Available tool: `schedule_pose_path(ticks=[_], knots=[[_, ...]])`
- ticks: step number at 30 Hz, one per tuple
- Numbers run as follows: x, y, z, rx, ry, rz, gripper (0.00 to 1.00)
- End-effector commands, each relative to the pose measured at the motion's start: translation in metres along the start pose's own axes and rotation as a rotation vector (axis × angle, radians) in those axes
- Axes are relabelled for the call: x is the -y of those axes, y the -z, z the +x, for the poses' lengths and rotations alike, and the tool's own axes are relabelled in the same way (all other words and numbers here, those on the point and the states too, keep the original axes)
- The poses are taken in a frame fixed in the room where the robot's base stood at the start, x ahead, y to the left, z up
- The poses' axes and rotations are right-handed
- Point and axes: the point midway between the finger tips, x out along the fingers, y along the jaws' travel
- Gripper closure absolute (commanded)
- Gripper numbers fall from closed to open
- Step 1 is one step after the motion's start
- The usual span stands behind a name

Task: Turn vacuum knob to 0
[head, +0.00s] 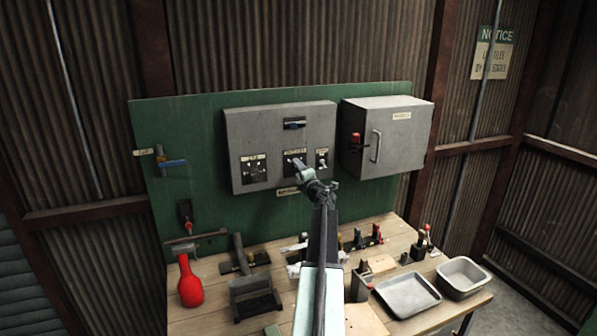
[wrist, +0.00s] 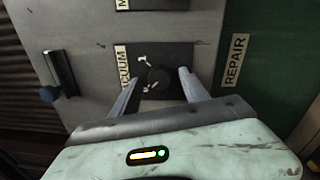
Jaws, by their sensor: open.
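The vacuum knob (wrist: 158,79) is a dark round knob on a black plate with pale marks, beside a label reading VACUUM (wrist: 122,70).
Other dial plates sit left (head: 254,168) and right (head: 321,158) on the box. A grey cabinet (head: 386,130) with a handle is to the right. Below, a wooden bench (head: 215,265) holds clamps, a red bottle (head: 190,283) and metal trays (head: 408,295).

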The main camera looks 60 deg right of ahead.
Motion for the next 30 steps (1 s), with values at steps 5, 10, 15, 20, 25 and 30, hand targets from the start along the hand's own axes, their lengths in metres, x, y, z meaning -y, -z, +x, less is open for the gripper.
schedule_pose_path(ticks=[5,10,15,20,25,30], knots=[[0.0,0.002,-0.028,0.001,0.0,0.0,0.47],[0.0,0.002,-0.062,0.001,0.0,0.0,0.47],[0.0,0.0,-0.076,0.001,0.0,0.0,0.47],[0.0,0.0,-0.074,0.001,0.0,0.0,0.47],[0.0,0.0,-0.074,0.001,0.0,0.0,0.47],[-0.001,0.016,-0.068,-0.018,-0.004,0.001,0.47]])
